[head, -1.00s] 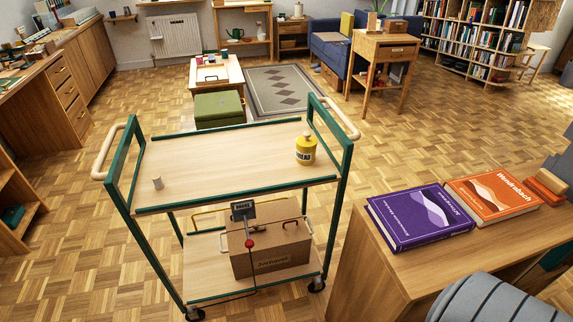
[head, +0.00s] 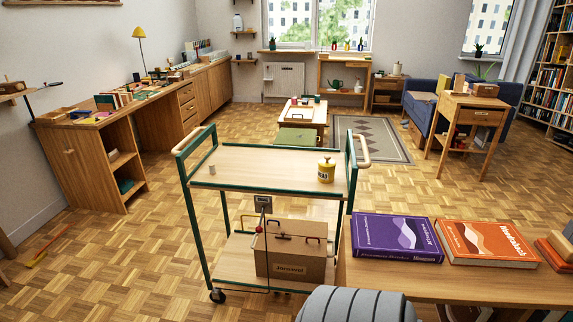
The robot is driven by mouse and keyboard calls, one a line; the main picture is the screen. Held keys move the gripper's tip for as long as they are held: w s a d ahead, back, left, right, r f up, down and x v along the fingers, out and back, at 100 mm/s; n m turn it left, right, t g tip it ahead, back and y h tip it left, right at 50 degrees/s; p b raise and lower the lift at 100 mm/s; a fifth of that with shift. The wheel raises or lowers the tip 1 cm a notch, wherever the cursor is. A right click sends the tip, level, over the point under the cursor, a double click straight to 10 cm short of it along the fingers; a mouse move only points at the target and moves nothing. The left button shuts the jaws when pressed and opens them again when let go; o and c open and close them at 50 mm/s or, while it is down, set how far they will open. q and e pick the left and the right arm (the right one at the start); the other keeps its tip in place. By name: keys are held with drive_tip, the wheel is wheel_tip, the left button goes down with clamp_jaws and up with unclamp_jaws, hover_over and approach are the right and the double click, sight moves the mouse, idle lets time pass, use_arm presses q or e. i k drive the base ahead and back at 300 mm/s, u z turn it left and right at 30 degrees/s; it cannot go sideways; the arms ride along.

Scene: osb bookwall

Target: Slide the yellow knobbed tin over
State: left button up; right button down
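The yellow knobbed tin (head: 326,172) stands upright near the right end of the top shelf of a green-framed trolley (head: 262,176). It has a pale label with dark lettering and a knob on its lid. A small pale cylinder (head: 212,169) stands near the left end of the same shelf. Neither of my grippers shows in the head view.
On the trolley's lower shelf is a cardboard box (head: 290,256). A wooden surface at the front right bears a purple book (head: 397,238) and an orange book (head: 485,243). A long desk (head: 135,112) runs along the left wall.

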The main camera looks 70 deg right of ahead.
sight(325, 177)
drive_tip(key=z, duration=0.3)
drive_tip(key=i, duration=1.25)
drive_tip(key=z, duration=0.7)
drive_tip(key=i, duration=1.1)
drive_tip(key=z, duration=1.65)
drive_tip(key=i, duration=0.85)
drive_tip(key=z, duration=0.9)
